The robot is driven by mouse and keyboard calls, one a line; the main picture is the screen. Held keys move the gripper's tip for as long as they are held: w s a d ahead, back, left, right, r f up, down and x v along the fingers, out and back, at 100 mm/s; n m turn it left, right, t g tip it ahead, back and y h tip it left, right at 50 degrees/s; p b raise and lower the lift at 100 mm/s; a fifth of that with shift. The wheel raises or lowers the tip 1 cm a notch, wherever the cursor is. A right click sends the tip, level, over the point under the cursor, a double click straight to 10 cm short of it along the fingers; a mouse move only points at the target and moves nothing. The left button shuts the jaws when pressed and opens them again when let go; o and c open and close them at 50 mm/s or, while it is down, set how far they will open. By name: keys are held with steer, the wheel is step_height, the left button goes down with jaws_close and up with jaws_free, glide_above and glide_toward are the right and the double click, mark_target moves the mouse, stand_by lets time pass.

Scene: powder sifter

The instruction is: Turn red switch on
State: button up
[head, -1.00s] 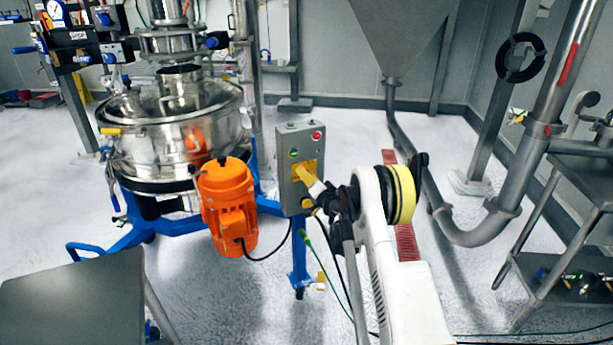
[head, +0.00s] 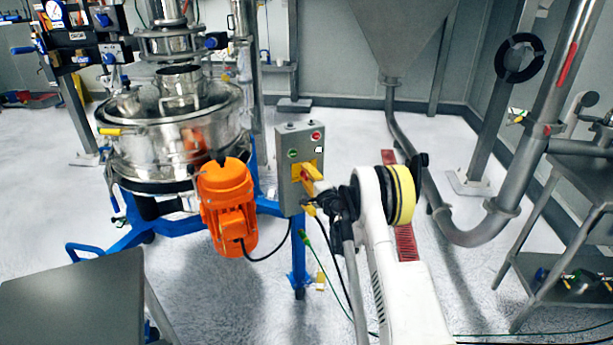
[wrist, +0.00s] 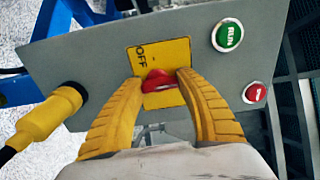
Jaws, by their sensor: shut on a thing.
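The red switch (wrist: 158,80) sits on a yellow plate (wrist: 174,55) on the grey control box (wrist: 110,60). "OFF" is printed on the plate, beside the switch. My gripper (wrist: 160,82) has its two yellow fingers on either side of the red switch, shut on it. In the head view the switch (head: 304,175) shows as a small red spot between the fingers of my gripper (head: 306,174). The fingers hide part of the switch and the plate.
A green RUN button (wrist: 228,36) and a red button (wrist: 255,93) are on the same box. A yellow cable plug (wrist: 45,118) joins its edge. The orange motor (head: 227,205) and steel sifter (head: 175,130) stand to the left.

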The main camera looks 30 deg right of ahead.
stand_by(0.3)
steer(key=o, duration=1.2)
steer(key=shift+s, duration=0.1)
steer(key=s, duration=1.1)
steer(key=shift+s+a, duration=0.2)
steer(key=shift+s, duration=0.2)
